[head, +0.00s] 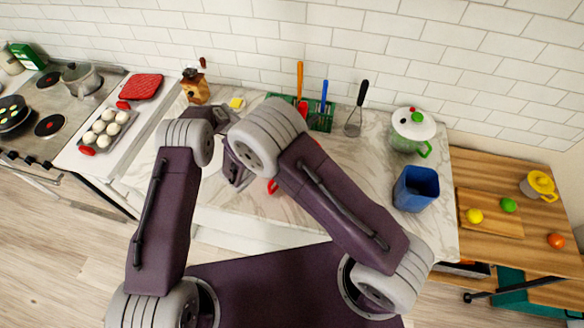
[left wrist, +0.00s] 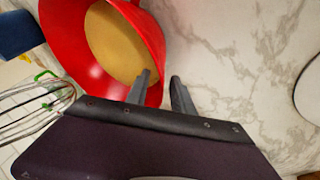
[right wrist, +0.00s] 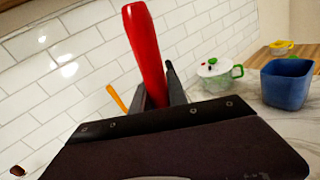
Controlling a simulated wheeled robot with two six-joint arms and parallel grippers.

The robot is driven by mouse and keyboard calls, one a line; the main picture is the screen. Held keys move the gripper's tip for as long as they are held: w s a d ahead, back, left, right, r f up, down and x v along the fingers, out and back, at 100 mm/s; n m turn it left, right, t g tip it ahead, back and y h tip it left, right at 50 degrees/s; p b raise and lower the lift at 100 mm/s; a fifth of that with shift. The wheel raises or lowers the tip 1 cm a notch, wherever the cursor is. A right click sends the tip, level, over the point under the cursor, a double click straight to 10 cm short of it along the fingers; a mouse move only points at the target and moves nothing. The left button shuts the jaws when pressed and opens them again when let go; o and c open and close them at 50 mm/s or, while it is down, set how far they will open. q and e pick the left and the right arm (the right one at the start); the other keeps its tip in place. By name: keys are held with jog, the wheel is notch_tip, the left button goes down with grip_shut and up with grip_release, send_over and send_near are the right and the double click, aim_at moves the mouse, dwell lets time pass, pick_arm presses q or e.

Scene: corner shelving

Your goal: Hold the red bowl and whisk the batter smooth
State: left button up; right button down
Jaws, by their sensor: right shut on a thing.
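The red bowl (left wrist: 72,38) with tan batter (left wrist: 115,42) in it fills the upper left of the left wrist view. In the head view my arms hide most of it. My left gripper (left wrist: 162,76) is open at the bowl's near wall, one finger over the inside and one outside, with a gap between them. My right gripper (right wrist: 160,100) is shut on the red handle of the whisk (right wrist: 145,50). The whisk's wire loops (left wrist: 30,110) show beside the bowl in the left wrist view, outside it.
A green utensil holder (head: 320,122) and a black-handled utensil (head: 357,108) are at the back wall. An egg tray (head: 106,130) lies left. The counter's front is partly clear.

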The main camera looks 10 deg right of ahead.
pick_arm(q)
jog(key=v, duration=0.8)
jog(key=shift+a+r, duration=0.2)
jog(key=shift+r, duration=0.05)
